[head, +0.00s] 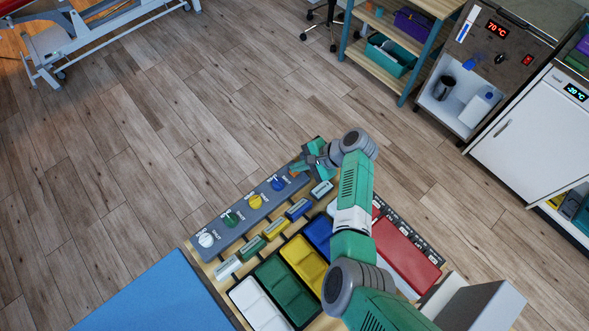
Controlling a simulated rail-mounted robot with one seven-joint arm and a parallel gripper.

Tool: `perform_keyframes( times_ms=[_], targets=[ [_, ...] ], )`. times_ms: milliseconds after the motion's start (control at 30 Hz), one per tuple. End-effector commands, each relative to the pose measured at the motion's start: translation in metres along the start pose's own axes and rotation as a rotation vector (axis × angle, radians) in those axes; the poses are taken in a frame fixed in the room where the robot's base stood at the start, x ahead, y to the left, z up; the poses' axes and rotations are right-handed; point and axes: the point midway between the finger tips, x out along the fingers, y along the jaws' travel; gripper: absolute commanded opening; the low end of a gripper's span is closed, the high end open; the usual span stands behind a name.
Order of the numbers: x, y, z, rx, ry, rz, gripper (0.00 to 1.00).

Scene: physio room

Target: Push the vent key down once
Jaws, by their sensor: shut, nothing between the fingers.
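A grey control panel (220,224) lies along the far left edge of the wooden table. It carries round knobs in white (206,240), green (231,219), yellow (255,201) and blue (278,184), with small labels too small to read. I cannot tell which part, if any, is the vent key. My gripper (300,166) is shut and empty at the panel's far right end, past the blue knob. It hides that end of the panel. I cannot tell whether it touches anything there.
Small labelled blocks, such as a yellow one (275,229), line up before the panel. Open floor lies beyond.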

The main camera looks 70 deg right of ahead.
Motion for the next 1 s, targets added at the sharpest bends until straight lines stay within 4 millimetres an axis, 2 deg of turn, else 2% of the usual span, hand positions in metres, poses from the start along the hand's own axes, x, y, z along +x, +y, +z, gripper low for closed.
perform_keyframes(
  times_ms=[633, 1000],
  targets=[
    [0.003, 0.002, -0.002, 0.000, 0.000, 0.001, 0.00],
    [-0.011, -0.007, 0.007, 0.000, 0.000, 0.001, 0.00]
  ],
)
